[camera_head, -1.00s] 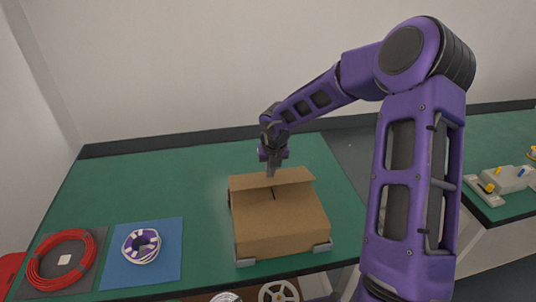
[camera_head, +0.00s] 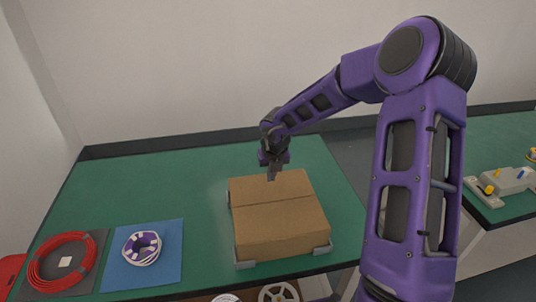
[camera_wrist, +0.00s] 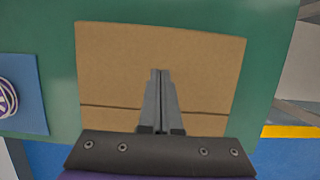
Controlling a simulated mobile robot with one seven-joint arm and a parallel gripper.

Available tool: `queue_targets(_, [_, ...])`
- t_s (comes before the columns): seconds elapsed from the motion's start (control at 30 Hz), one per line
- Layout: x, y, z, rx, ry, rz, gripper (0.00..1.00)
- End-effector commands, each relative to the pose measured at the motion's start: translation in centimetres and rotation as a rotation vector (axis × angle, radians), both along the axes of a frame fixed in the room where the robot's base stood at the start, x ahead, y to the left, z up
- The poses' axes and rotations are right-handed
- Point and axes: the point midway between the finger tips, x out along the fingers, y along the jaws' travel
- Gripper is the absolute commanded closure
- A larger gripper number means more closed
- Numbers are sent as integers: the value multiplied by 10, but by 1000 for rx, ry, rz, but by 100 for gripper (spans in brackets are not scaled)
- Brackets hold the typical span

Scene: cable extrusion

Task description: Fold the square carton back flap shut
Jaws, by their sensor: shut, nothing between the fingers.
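The square carton (camera_head: 280,226) sits on the green table, held at its corners by grey brackets. Its back flap (camera_head: 250,189) lies flat across the top, level with the front part of the lid, and a thin seam runs between them. In the wrist view the carton top (camera_wrist: 115,65) fills the middle, with the seam near the lower part. My gripper (camera_head: 272,178) is shut and empty, its fingertips at the back flap near the carton's rear edge. In the wrist view the closed fingers (camera_wrist: 160,72) point over the flap. Whether they touch it I cannot tell.
A blue mat (camera_head: 120,272) with a purple and white cable coil (camera_head: 141,247) lies left of the carton. A red cable coil (camera_head: 42,277) lies at the far left. The green table (camera_head: 130,185) is clear behind and left of the carton. A second table stands at right.

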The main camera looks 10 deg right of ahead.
Motion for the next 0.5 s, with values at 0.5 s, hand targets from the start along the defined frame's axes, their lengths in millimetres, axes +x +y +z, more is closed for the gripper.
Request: queue_targets(0.5, [1,-1,70,-2,-3,-2,100])
